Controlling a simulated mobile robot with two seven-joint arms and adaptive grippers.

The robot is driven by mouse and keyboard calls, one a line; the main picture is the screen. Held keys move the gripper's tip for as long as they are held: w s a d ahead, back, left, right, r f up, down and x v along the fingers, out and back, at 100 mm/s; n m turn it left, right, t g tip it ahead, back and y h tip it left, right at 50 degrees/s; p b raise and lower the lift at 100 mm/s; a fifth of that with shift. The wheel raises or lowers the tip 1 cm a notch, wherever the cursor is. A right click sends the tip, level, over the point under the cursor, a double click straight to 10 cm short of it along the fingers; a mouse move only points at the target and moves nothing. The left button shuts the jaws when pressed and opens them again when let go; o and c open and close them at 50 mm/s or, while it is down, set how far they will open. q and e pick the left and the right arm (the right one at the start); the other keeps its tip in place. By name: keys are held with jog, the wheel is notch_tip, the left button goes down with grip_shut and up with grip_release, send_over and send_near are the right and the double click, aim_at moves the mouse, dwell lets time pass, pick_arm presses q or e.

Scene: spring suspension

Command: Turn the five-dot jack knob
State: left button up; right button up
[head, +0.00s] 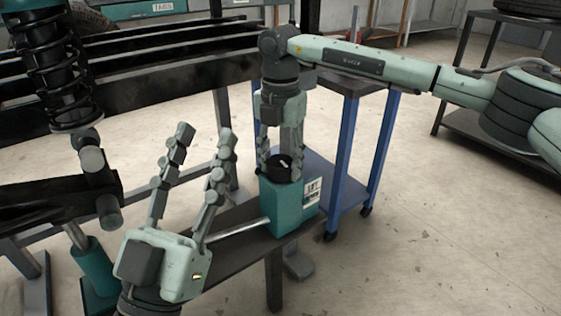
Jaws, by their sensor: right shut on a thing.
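A teal jack box (283,211) stands on a dark low bench, with a white label (312,191) on its right side; the label's marks are too small to read. A black round knob (283,168) sits on top of the box. My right gripper (281,160) points straight down, its fingers shut around the knob and partly hiding it. My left gripper (206,133) is open and empty at the lower left, its two fingers pointing up, left of the box.
A black coil spring shock (62,70) hangs at the upper left. A second teal cylinder (94,265) stands at the lower left. Black frame beams (180,75) cross behind. A blue-legged cart (343,165) stands behind the box.

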aim_at(280, 160)
jog(key=shift+m, duration=0.3)
dwell(0.4)
jog(key=o, duration=1.2)
jog(key=shift+c, duration=0.2)
jog(key=shift+r, duration=0.1)
notch_tip(280, 160, up, 12)
